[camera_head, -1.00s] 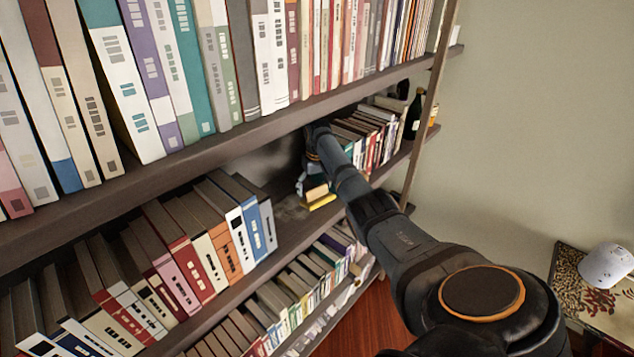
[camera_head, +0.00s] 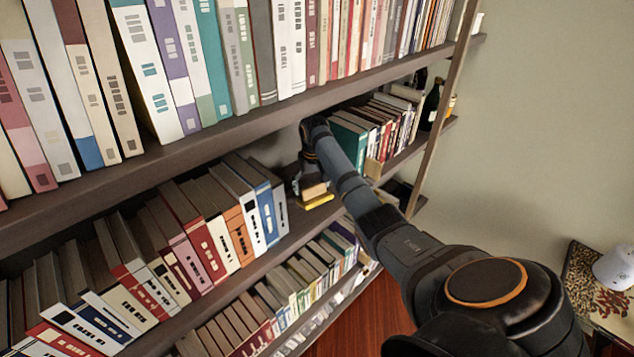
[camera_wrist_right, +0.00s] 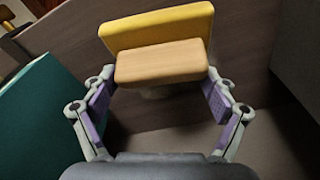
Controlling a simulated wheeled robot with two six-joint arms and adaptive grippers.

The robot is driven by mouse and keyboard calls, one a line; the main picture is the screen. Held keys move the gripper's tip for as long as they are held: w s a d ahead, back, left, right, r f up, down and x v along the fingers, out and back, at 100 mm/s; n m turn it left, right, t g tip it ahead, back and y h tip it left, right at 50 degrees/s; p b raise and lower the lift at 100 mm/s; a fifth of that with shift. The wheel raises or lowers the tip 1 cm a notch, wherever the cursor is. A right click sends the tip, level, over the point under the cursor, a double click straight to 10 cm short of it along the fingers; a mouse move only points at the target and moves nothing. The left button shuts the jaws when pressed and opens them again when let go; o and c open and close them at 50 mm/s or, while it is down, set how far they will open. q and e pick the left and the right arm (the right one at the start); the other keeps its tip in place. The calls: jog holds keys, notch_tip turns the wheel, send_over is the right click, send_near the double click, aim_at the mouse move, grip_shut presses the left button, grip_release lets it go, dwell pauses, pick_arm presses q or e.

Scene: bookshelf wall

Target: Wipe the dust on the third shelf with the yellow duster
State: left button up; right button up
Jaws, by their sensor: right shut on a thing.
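The yellow duster (camera_head: 318,202) has a wooden block handle (camera_head: 313,190) and rests at the bare gap of the shelf (camera_head: 290,240) below the large top row of books. My right gripper (camera_head: 308,178) reaches into this gap and is shut on the duster. In the right wrist view the duster (camera_wrist_right: 160,27) shows its yellow pad beyond the wooden block (camera_wrist_right: 160,62), between the two fingers of my right gripper (camera_wrist_right: 158,95). I cannot make out clear dust on the visible shelf surface. My left gripper is not in view.
Leaning books (camera_head: 225,215) stand left of the gap, and upright books (camera_head: 380,130) with a teal one stand right of it. Dark bottles (camera_head: 430,105) stand at the shelf's far end. The shelf board above (camera_head: 230,120) hangs low over my arm.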

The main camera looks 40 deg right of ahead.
aim_at(305, 189)
jog(key=shift+s+a+f, duration=0.1)
jog(key=shift+a, duration=0.7)
jog(key=shift+s+a+f, duration=0.1)
jog(key=shift+a, duration=0.7)
jog(key=shift+a+r, duration=0.15)
jog(key=shift+a, duration=0.9)
jog(key=shift+a+r, duration=0.1)
jog(key=shift+a, duration=0.9)
jog(key=shift+w+f+b, duration=0.2)
jog(key=shift+w+b, duration=0.45)
jog(key=shift+w, duration=0.35)
jog(key=shift+w+a+r, duration=0.1)
jog(key=shift+w, duration=0.25)
jog(key=shift+w+d+p, duration=0.15)
jog(key=shift+d+p, duration=0.2)
jog(key=shift+d, duration=3.2)
jog(key=shift+w+d+b, duration=0.2)
jog(key=shift+d+b, duration=0.65)
jog(key=shift+d, duration=0.9)
jog(key=d+b, duration=0.2)
jog(key=b, duration=0.1)
jog(key=shift+w+d+f, duration=0.2)
jog(key=shift+d+f, duration=0.05)
jog(key=shift+d, duration=0.15)
jog(key=shift+d+r+b, duration=0.2)
jog(key=shift+d+b, duration=0.05)
jog(key=shift+b, duration=0.1)
jog(key=shift+r, duration=0.1)
